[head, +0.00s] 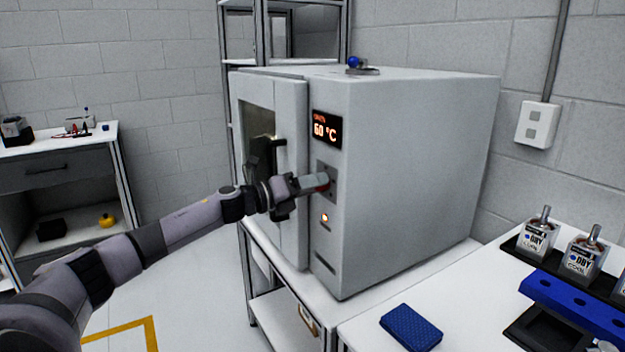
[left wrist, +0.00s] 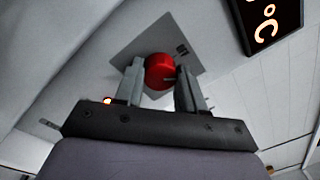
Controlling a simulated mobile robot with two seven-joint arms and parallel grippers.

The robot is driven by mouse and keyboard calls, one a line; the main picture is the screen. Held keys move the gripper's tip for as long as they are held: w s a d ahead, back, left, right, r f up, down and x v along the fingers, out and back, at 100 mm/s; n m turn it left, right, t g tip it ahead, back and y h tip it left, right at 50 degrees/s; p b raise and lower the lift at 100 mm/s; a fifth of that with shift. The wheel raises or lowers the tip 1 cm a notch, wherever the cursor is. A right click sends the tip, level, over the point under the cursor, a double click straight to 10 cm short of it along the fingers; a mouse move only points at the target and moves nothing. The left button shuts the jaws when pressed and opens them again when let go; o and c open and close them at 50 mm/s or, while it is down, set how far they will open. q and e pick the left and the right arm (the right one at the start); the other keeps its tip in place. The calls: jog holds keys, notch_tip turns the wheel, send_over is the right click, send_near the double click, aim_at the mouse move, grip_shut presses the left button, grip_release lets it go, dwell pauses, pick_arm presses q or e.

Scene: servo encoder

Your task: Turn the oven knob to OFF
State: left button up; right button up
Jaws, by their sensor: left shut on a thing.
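The grey oven (head: 410,165) stands on a white table, its door on its left side. Its display (head: 326,130) reads 60 °C in orange, and part of it shows in the left wrist view (left wrist: 268,22). My left gripper (head: 322,181) reaches the oven's control panel from the left. In the left wrist view the red knob (left wrist: 160,72) sits on a grey square plate (left wrist: 150,45), between the two fingers of my left gripper (left wrist: 160,82), which is shut on it. In the head view the fingers hide most of the knob. The knob's setting is not readable. My right gripper is out of view.
An orange lamp (head: 324,217) glows below the knob. The door handle (head: 279,157) stands out beside my left wrist. A blue pad (head: 411,327) and a blue rack (head: 575,303) with labelled items are on the right table.

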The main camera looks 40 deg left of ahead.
pick_arm(q)
jog(key=shift+n+y+p, duration=0.3)
jog(key=shift+n+p, duration=1.7)
jog(key=shift+n, duration=1.7)
jog(key=o, duration=1.1)
jog(key=shift+c, duration=0.2)
jog(key=shift+s+f, duration=0.1)
jog(key=b+v, duration=0.1)
jog(key=v, duration=0.6)
